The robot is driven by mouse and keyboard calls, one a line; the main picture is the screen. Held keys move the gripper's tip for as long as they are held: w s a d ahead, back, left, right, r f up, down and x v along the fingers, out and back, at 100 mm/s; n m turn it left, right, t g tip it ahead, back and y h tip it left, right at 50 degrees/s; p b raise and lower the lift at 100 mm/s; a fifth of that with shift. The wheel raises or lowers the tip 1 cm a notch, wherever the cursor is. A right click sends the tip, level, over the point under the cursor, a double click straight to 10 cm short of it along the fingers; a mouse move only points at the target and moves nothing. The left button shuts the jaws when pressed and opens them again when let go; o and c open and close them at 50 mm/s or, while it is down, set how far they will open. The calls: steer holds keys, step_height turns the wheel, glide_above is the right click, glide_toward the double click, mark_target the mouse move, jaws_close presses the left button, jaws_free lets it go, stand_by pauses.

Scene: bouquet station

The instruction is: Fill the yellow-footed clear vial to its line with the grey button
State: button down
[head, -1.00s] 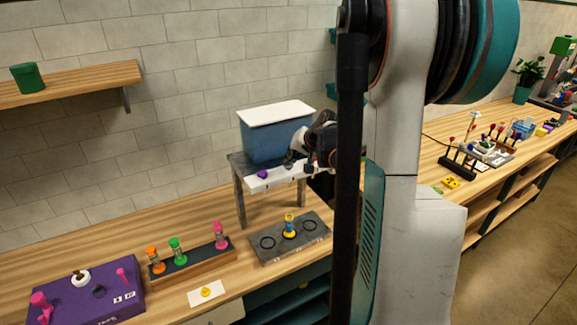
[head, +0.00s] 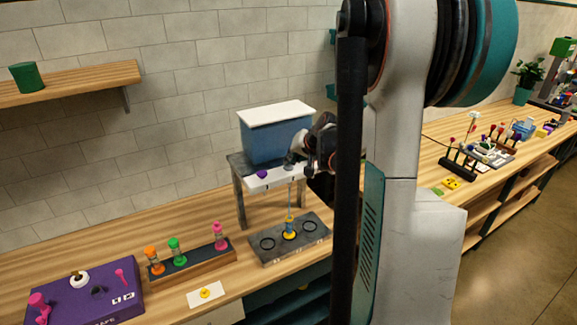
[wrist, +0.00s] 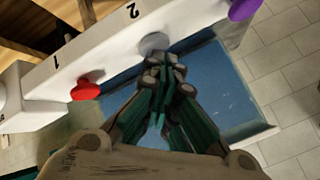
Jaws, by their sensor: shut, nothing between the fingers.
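The yellow-footed clear vial (head: 290,228) stands upright on the dark base plate (head: 262,256), at its middle ring, below the dispenser. A thin bluish stream (head: 290,198) falls from the white dispenser ledge (head: 262,184) into the vial. The vial's line and liquid level are too small to read. The grey button (wrist: 154,42) is on the ledge near the number 2, between a red button (wrist: 86,90) and a purple button (wrist: 243,9). My gripper (wrist: 161,64) is shut and empty, its tips at the grey button and seemingly touching it. In the head view my gripper (head: 291,162) is at the ledge.
A blue tank (head: 272,138) with a white lid stands behind the ledge. A wooden rack (head: 196,265) with orange, green and pink-capped vials is left of the plate. A purple box (head: 95,300) and a white card (head: 207,295) with a yellow piece are nearer.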

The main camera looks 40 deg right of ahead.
steer(key=shift+r, duration=0.1)
steer(key=shift+r+p, duration=0.6)
steer(key=shift+r, duration=0.35)
step_height(320, 180, up, 5)
steer(key=p, duration=0.3)
steer(key=shift+w+a, duration=0.1)
stand_by(1.1)
